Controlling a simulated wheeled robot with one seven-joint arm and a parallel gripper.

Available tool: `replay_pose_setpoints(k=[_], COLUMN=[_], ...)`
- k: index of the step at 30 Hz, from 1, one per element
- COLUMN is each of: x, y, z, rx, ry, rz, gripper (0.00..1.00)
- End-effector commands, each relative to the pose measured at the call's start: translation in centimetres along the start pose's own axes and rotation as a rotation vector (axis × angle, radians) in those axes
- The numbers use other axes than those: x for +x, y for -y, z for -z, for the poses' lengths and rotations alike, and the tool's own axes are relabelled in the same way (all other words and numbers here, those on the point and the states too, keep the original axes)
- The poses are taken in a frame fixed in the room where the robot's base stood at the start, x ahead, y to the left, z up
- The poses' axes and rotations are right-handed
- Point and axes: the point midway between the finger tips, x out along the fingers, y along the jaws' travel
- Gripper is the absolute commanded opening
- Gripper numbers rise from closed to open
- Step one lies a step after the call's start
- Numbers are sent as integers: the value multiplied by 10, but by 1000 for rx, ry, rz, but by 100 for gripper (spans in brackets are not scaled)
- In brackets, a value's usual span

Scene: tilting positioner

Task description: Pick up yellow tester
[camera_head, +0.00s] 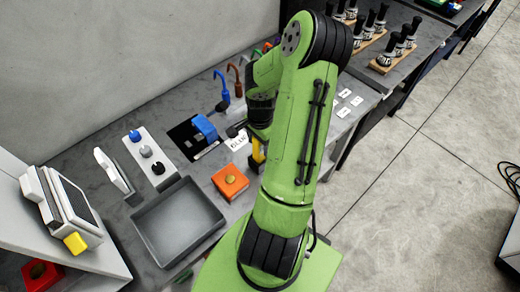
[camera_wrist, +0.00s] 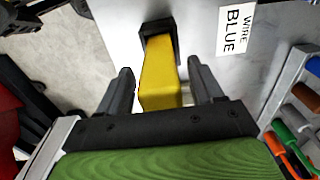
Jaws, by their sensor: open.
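The yellow tester (camera_wrist: 160,78) is a yellow block with a dark end piece on the grey table in the wrist view. My gripper (camera_wrist: 160,68) is open, with one dark finger on each side of the tester and visible gaps between. In the head view, part of the yellow tester (camera_head: 257,152) shows beside my green arm, which hides the rest of it and most of my gripper.
A "WIRE BLUE" label (camera_wrist: 237,30) lies close to the tester. Coloured hooked tools (camera_head: 236,78) stand at the back. An orange block (camera_head: 230,181), a grey tray (camera_head: 147,236) and a blue-clamped device (camera_head: 205,127) lie left of my arm.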

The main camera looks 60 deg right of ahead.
Motion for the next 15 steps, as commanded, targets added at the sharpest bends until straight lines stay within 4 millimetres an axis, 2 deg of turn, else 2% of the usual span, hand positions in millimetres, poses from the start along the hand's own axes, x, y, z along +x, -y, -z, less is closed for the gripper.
replay_pose_setpoints(k=[3,10,15], x=[16,18,17], y=[0,0,0], z=[0,0,0], rx=[0,0,0], ry=[2,-2,-1], rz=[-1,0,0], gripper=[66,66,40])
